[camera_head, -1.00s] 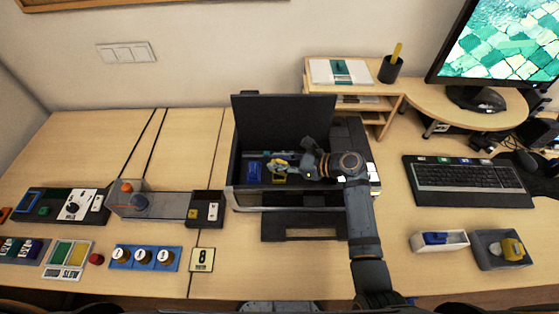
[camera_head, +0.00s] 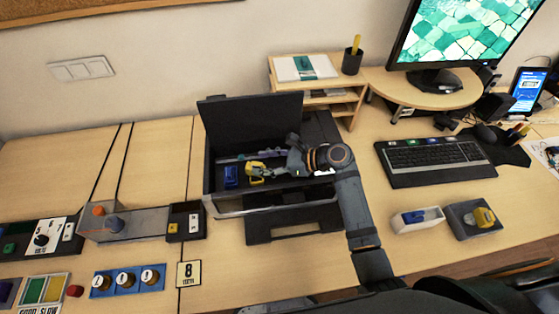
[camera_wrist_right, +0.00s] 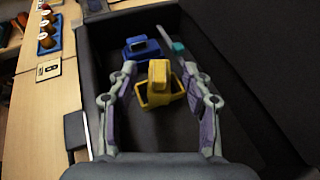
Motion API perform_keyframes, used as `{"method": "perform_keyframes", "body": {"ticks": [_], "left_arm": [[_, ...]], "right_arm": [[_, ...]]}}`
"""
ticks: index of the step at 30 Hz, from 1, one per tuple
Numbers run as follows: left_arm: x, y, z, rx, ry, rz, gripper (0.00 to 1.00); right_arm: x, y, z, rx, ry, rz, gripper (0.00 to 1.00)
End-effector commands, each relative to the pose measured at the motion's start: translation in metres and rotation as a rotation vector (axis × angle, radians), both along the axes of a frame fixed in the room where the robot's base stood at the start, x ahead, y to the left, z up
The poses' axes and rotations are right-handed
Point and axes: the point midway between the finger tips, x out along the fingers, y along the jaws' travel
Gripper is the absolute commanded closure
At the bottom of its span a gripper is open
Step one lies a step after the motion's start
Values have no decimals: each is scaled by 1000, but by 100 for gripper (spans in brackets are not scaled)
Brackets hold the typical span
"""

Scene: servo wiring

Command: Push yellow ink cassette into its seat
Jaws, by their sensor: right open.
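The yellow ink cassette (camera_head: 256,170) sits inside the open black printer (camera_head: 209,186), to the right of a blue cassette (camera_head: 231,176). My right gripper (camera_head: 266,171) reaches into the printer from the right, at the yellow cassette. In the right wrist view the yellow cassette (camera_wrist_right: 159,86) lies between the two spread fingers of the right gripper (camera_wrist_right: 163,98), with the blue cassette (camera_wrist_right: 141,50) beyond it. The fingers look apart from its sides. I cannot tell how deep it sits. My left gripper does not show.
The printer's raised lid (camera_head: 251,120) stands behind the bay. A white tray (camera_head: 417,220) with a blue item and a grey tray (camera_head: 473,219) with a yellow item are at the right. A control panel (camera_head: 127,280) with several knobs is at the left. Desk between is clear.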

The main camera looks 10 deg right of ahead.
Motion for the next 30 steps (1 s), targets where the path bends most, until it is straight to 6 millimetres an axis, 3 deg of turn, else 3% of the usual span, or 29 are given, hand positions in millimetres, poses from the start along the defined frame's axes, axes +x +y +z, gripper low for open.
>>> {"method": "perform_keyframes", "body": {"ticks": [3,10,30], "left_arm": [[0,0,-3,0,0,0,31],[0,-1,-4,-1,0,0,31],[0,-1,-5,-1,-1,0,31]], "right_arm": [[-12,-30,9,-10,0,1,50],[-26,-64,26,-6,1,0,50],[-30,-72,32,1,1,1,50]]}}
